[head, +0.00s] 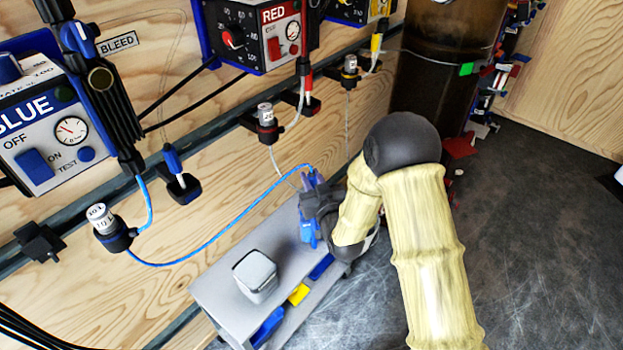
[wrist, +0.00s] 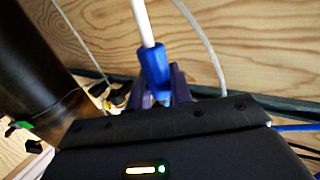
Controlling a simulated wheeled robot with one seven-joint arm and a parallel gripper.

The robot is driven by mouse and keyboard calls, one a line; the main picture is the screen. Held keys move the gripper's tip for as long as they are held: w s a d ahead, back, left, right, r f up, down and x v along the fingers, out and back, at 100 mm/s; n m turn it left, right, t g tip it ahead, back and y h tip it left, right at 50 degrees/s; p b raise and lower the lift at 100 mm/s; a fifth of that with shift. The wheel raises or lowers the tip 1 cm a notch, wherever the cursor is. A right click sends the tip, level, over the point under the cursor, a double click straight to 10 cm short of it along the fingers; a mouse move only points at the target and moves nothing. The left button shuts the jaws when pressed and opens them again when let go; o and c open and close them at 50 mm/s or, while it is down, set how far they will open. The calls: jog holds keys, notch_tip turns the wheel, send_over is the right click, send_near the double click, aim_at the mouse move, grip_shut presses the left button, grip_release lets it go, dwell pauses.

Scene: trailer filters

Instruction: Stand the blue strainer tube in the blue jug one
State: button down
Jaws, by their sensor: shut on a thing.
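My gripper (head: 312,205) is over the far right end of a grey bench, seen from behind in the head view. In the wrist view it is shut on the blue strainer tube (wrist: 155,72), a blue piece with a white length running from it. A blue hose (head: 218,238) leads from the blue panel's filter fitting to the gripper. My wrist hides most of the held piece in the head view. I cannot make out a blue jug in either view.
The grey bench (head: 212,287) bears a light grey square-topped container (head: 255,273). Blue and yellow pieces (head: 298,294) sit along its near side. The blue panel (head: 45,130) and red panel (head: 262,35) hang on the wooden wall. A dark column (head: 437,75) stands right; dark floor lies open beyond my arm.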

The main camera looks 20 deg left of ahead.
jog(key=shift+f+b, duration=0.7)
jog(key=shift+f, duration=0.1)
dwell(0.5)
jog(key=c, duration=1.2)
grip_release()
jog(key=shift+o, duration=0.2)
